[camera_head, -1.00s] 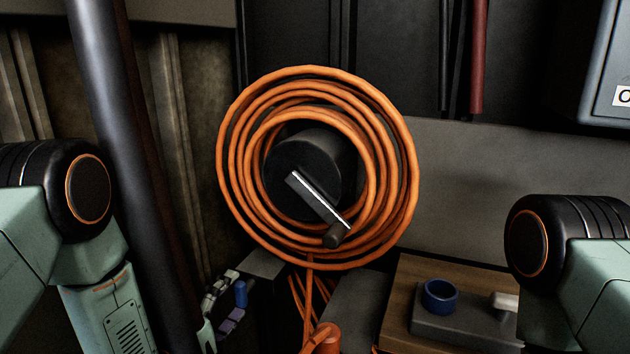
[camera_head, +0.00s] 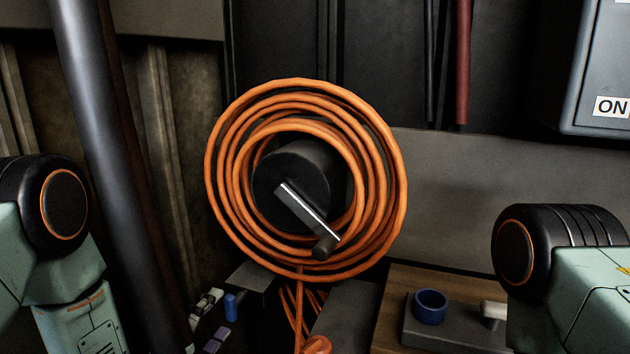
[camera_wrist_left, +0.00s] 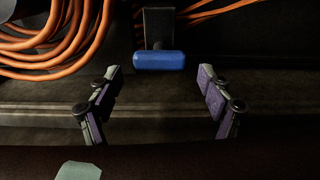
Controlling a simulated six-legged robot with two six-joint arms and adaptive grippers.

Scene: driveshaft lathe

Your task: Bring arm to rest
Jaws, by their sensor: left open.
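My left gripper (camera_head: 211,322) is low in the head view, partly cut off by the bottom edge. In the left wrist view my left gripper (camera_wrist_left: 160,88) shows its two purple and grey fingers wide apart, with nothing between them. A blue handle (camera_wrist_left: 158,60) on a dark bracket is just beyond the fingertips, apart from them. The blue handle also shows in the head view (camera_head: 230,307), close to the gripper. My right arm comes in at the right of the head view, but its gripper is out of the picture.
A coiled orange hose (camera_head: 396,190) hangs on a black reel with a crank (camera_head: 308,213). A dark vertical pipe (camera_head: 118,160) stands at left. At lower right a blue ring (camera_head: 430,307) sits on a grey block. A grey box (camera_head: 590,70) labelled ON is upper right.

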